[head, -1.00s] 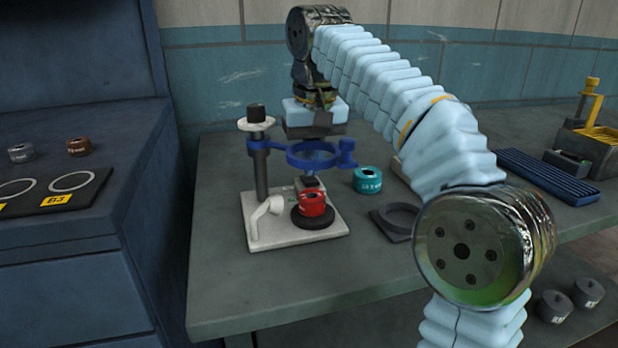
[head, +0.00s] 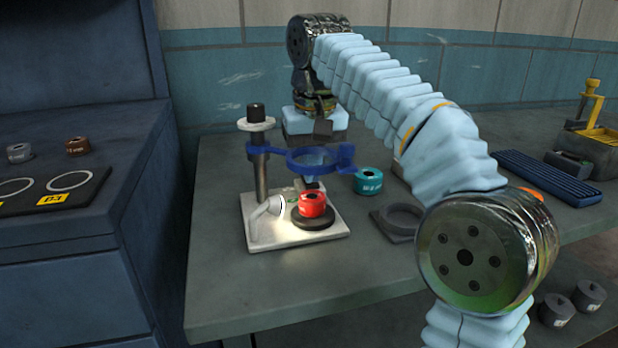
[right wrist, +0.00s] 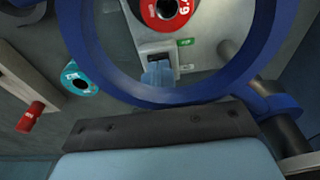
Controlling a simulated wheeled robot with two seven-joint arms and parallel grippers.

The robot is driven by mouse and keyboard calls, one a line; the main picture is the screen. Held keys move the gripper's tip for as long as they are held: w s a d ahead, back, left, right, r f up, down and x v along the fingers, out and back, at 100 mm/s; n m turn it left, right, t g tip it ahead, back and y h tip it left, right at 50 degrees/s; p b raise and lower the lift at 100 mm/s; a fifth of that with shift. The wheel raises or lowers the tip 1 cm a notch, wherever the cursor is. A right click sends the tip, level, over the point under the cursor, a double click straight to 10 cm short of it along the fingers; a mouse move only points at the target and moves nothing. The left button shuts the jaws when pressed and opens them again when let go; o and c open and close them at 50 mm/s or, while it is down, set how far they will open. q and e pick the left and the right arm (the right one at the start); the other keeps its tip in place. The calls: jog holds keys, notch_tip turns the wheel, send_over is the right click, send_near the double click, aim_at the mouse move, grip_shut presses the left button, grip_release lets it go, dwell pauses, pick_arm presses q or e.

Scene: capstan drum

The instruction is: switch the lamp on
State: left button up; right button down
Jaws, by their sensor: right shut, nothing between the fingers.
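The lamp (head: 268,208) is a small white spot lamp at the front left of a pale base plate (head: 262,237). It is lit and throws a warm glow over the plate. The switch (right wrist: 158,56) is a pale box with a dark opening beside a green label, in the right wrist view. My right gripper (right wrist: 158,78) is shut and empty. My left gripper is not in view.
A red ring-shaped weight (head: 312,204) sits on a dark disc on the plate. A dark post (head: 261,178) carries the blue ring. A teal weight (head: 368,182) and a grey ring holder (head: 398,220) stand to the right. The table's front left is clear.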

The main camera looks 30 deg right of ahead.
notch_tip(320, 180, up, 3)
jog(key=p, duration=0.2)
jog(key=shift+p, duration=0.3)
jog(key=shift+r, duration=1.95)
